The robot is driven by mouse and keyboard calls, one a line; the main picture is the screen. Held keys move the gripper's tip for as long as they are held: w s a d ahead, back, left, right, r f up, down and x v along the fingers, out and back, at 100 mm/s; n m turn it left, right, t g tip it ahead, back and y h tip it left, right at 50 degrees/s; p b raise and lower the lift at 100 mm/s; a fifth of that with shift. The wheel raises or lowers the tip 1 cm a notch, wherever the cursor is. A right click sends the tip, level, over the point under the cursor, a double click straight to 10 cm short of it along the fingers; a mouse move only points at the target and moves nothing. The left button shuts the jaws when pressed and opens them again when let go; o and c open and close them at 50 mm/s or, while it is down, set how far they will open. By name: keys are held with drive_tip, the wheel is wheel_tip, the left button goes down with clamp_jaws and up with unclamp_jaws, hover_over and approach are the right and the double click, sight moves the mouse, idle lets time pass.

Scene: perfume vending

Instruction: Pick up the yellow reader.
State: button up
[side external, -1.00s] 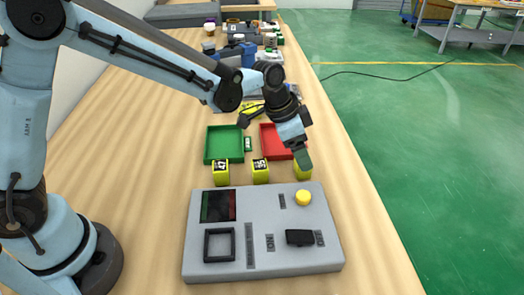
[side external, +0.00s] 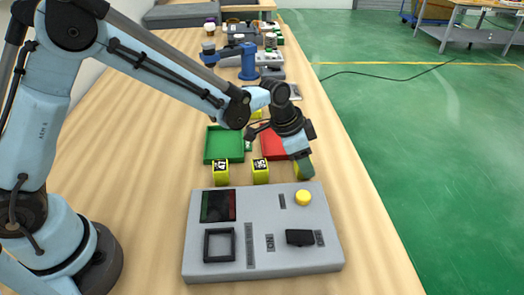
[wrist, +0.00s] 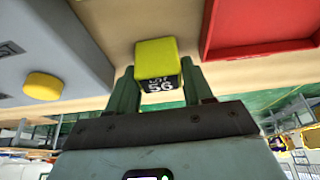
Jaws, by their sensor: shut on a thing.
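My gripper (side external: 304,166) is low over the table, its fingers around the rightmost yellow cube (side external: 298,172). In the wrist view the dark green fingers of my gripper (wrist: 158,72) are shut on this yellow cube (wrist: 155,55), with a black label reading LOT 56. I cannot tell whether the cube is clear of the table. A yellow thing (side external: 257,113) lies behind the trays, mostly hidden by my arm. I cannot tell whether it is the yellow reader.
Two more yellow cubes (side external: 221,175) (side external: 260,172) stand to the left. A green tray (side external: 207,147) and a red tray (side external: 268,153) lie behind them. A grey panel (side external: 218,271) with a yellow button (side external: 303,197) is in front. A blue device (side external: 247,62) stands farther back.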

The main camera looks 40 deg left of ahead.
drive_tip(key=shift+r, duration=0.55)
wheel_tip(320, 180, up, 3)
drive_tip(key=shift+f, duration=0.2)
drive_tip(key=s+d+r, duration=0.7)
drive_tip(key=s+r, duration=0.1)
drive_tip(key=s, duration=0.1)
drive_tip(key=s+a+r, duration=0.2)
drive_tip(key=s, duration=0.7)
drive_tip(key=s+a+f, duration=0.2)
drive_tip(key=s+a, duration=0.2)
drive_tip(key=s, duration=0.6)
drive_tip(key=shift+w+f, duration=0.15)
drive_tip(key=shift+f, duration=1.35)
drive_tip(key=shift+w+f, duration=0.1)
drive_tip(key=shift+f, duration=1.35)
drive_tip(key=shift+f, duration=0.9)
